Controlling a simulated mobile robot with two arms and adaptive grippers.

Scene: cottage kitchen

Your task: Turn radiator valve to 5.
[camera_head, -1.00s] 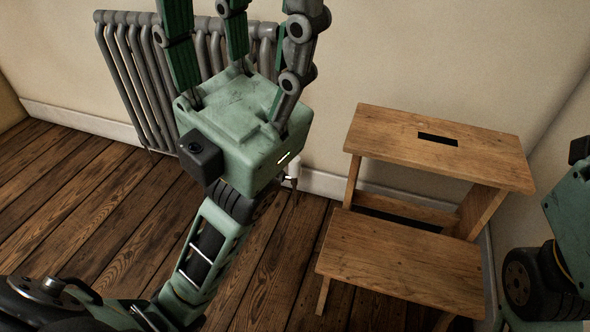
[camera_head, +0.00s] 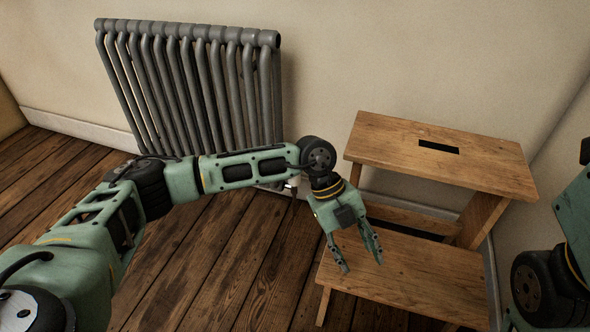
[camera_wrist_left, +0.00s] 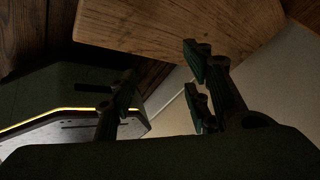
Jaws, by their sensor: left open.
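The grey radiator (camera_head: 195,80) stands against the back wall in the head view. A small pale piece, seemingly its valve (camera_head: 291,187), shows at its lower right, mostly hidden by my left forearm. Its dial and number cannot be read. My left gripper (camera_head: 361,266) is open and empty, with its fingers pointing down over the left side of the stool's lower step. The valve is up and to the left of it. In the left wrist view, the dark fingers (camera_wrist_left: 160,98) are apart with nothing between them. My right gripper is out of view.
A wooden step stool (camera_head: 440,150) stands right of the radiator, near the wall corner. Its lower step (camera_head: 420,285) is below my left gripper, and its wood shows in the left wrist view (camera_wrist_left: 180,25). Bare plank floor (camera_head: 215,270) lies in front of the radiator.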

